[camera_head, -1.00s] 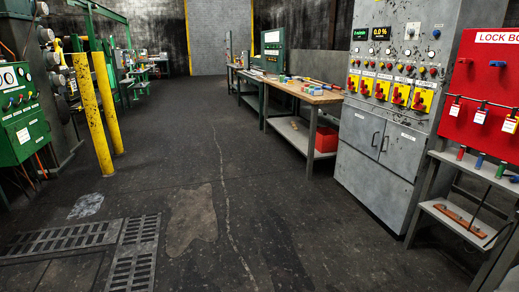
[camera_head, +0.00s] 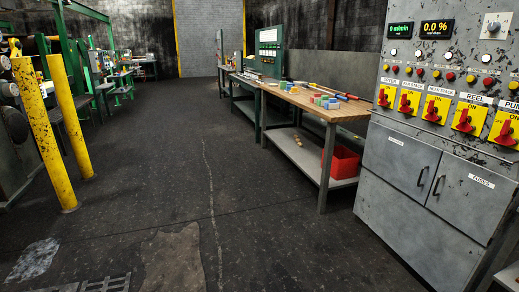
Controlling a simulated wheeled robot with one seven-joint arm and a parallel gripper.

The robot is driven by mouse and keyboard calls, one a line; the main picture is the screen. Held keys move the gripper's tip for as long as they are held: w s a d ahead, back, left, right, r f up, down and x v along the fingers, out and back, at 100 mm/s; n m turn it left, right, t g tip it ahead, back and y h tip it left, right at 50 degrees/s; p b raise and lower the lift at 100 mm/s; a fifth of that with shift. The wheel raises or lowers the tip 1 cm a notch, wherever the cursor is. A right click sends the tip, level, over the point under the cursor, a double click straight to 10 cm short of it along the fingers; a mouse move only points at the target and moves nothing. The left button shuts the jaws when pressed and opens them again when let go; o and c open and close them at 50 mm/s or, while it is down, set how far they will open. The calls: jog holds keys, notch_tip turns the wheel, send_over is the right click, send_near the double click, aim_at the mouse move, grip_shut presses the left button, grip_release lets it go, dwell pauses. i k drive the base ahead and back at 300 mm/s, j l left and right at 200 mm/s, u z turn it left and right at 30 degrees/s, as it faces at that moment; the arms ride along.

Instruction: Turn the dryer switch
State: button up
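The grey control cabinet (camera_head: 400,160) stands at the right with a row of red rotary switches on yellow plates. The leftmost one is the dryer switch (camera_head: 384,98), under a small white label that seems to read DRYER. Its red handle is too small to tell exactly which way it points. To its right are the far stack switch (camera_head: 405,102), the near stack switch (camera_head: 432,109), the reel switch (camera_head: 465,119) and one more, cut by the edge. My gripper is not in view.
A wooden-topped workbench (camera_head: 318,105) with small blocks and a red bin (camera_head: 343,162) below stands left of the cabinet. Yellow posts (camera_head: 41,130) stand at the left. The dark floor (camera_head: 270,220) between them is clear.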

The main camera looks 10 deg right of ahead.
aim_at(383, 102)
jog(key=i, duration=0.9)
jog(key=i+z, duration=0.1)
jog(key=i, duration=0.8)
jog(key=i+j+z, duration=0.2)
jog(key=i+z, duration=0.25)
jog(key=i+j+z, duration=0.45)
jog(key=i, duration=0.15)
jog(key=i+j+z, duration=0.45)
